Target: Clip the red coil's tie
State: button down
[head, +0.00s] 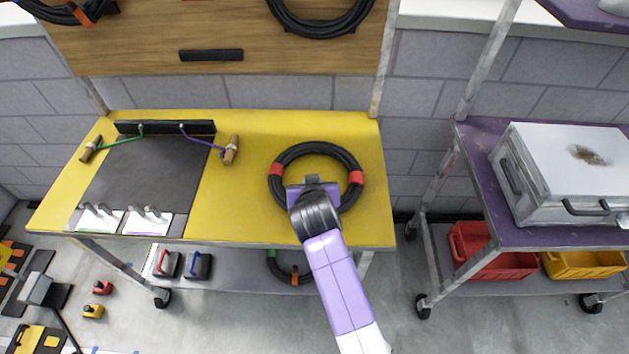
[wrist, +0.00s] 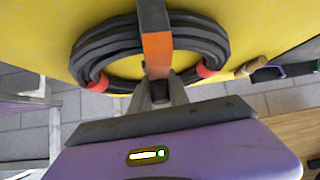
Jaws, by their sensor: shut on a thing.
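The black coil (head: 283,163) with red bands lies flat on the yellow bench top. It also shows in the wrist view (wrist: 105,45), with a red band (wrist: 208,69) on each side of my fingers. My gripper (wrist: 160,90) is over the near part of the coil, pointing down at it. It is shut on an orange and dark grey strip (wrist: 157,52), which stretches from the fingers across the coil. I cannot tell whether the strip is fastened to the coil.
A dark mat (head: 140,178) with a green cord (head: 118,139), a purple cord (head: 203,141) and wooden handles lies left on the bench. Another coil (head: 280,268) sits on the lower shelf. A cart with a grey case (head: 570,150) stands to the right. The bench right of the coil is clear.

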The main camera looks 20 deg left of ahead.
dwell(0.3)
jog(key=c, duration=1.3)
grip_release()
jog(key=shift+r, duration=0.1)
jog(key=v, duration=0.7)
jog(key=shift+s+b, duration=0.2)
jog(key=shift+b, duration=0.1)
jog(key=shift+s+d+r, duration=0.1)
jog(key=shift+r, duration=0.05)
